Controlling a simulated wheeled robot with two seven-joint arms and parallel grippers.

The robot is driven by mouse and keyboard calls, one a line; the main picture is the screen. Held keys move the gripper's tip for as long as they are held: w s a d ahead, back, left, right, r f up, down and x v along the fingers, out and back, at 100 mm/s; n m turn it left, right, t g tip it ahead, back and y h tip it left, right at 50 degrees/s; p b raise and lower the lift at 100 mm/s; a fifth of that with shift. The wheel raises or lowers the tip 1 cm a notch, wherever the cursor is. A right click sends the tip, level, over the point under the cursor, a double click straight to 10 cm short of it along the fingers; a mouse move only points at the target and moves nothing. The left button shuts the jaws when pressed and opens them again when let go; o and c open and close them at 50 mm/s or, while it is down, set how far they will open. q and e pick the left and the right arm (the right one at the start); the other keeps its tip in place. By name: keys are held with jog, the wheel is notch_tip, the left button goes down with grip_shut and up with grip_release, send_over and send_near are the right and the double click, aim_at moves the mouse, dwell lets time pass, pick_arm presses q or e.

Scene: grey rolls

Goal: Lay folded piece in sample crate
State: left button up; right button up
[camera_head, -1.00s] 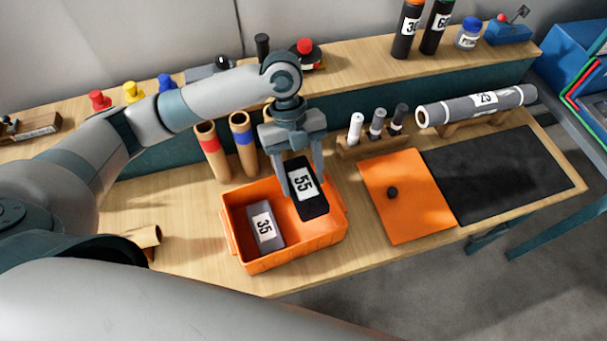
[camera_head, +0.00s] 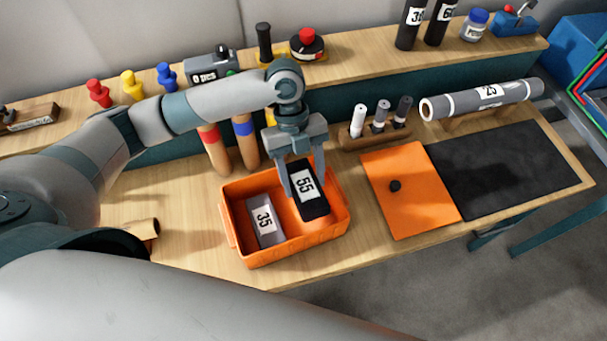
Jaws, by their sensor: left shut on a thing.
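The orange sample crate (camera_head: 290,249) stands on the wooden bench, its opening facing up. A grey folded piece labelled 35 (camera_head: 254,214) lies inside on the crate's left side. My left gripper (camera_head: 303,190) points down over the right part of the crate, shut on a black folded piece labelled 55 (camera_head: 316,206). This piece is tilted, its lower end within the crate's outline; I cannot tell whether it touches the crate floor. My right gripper is not in view.
An orange sheet with a dark knob (camera_head: 420,205) and a black mat (camera_head: 510,170) lie right of the crate. A marker holder (camera_head: 375,138) and a grey roll labelled 25 (camera_head: 480,98) stand behind them. Tubes with red and blue bands (camera_head: 246,145) stand behind the crate.

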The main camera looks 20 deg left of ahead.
pick_arm(q)
jog(key=shift+f+b, duration=1.45)
jog(key=shift+f, duration=1.4)
jog(key=o, duration=1.2)
jog(key=shift+r+p, duration=3.2)
jog(key=shift+r, duration=0.25)
jog(key=shift+s+f, duration=0.1)
